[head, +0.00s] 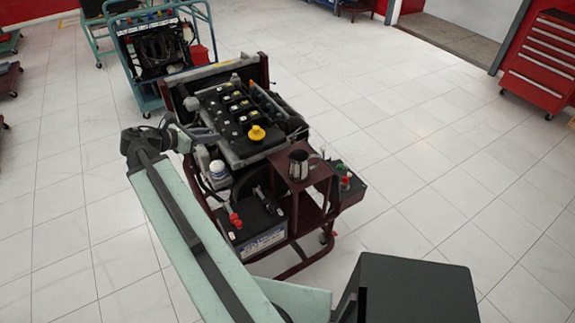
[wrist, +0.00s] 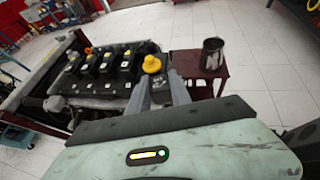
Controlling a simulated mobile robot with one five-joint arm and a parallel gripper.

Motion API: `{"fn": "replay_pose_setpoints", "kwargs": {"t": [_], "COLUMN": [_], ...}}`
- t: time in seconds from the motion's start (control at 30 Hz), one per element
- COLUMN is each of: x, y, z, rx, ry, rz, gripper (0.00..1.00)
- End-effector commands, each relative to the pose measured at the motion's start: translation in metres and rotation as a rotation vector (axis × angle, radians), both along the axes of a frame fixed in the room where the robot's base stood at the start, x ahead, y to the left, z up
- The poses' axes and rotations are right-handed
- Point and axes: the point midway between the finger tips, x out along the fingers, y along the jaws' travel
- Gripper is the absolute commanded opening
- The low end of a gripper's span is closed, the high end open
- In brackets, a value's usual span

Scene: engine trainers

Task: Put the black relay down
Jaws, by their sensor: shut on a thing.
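My gripper (head: 208,134) is at the left side of the engine trainer, by the edge of the black engine cover (head: 232,118). In the wrist view its two fingers (wrist: 160,82) reach toward the engine, close together, with the yellow oil cap (wrist: 151,64) beyond their tips. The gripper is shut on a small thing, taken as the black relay. The relay itself cannot be made out against the dark engine and the fingers in either view.
A metal jug (head: 298,166) stands on the trainer's dark red shelf (head: 318,172). A battery (head: 256,226) with red terminals sits low at the front, near a white-capped reservoir (head: 217,170). Another engine trainer (head: 160,52) stands behind. The tiled floor to the right is clear, up to a red tool cabinet (head: 540,67).

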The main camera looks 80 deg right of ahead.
Motion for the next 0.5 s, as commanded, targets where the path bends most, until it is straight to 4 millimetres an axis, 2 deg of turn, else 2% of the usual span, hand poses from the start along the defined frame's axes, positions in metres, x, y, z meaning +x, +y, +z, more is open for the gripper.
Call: {"fn": "replay_pose_setpoints", "kwargs": {"t": [0.13, 0.2, 0.27, 0.4, 0.5], "x": [0.003, 0.001, -0.004, -0.027, -0.045], "y": [0.001, -0.001, -0.005, -0.022, -0.033], "z": [-0.001, -0.011, -0.029, -0.087, -0.12], "rx": [0.0, 0.0, 0.0, 0.0, -0.001], "ry": [0.0, 0.0, 0.0, 0.0, -0.001], "rz": [0.005, -0.002, -0.021, -0.1, -0.16], "gripper": [0.0, 0.0, 0.0, 0.0, 0.0]}}
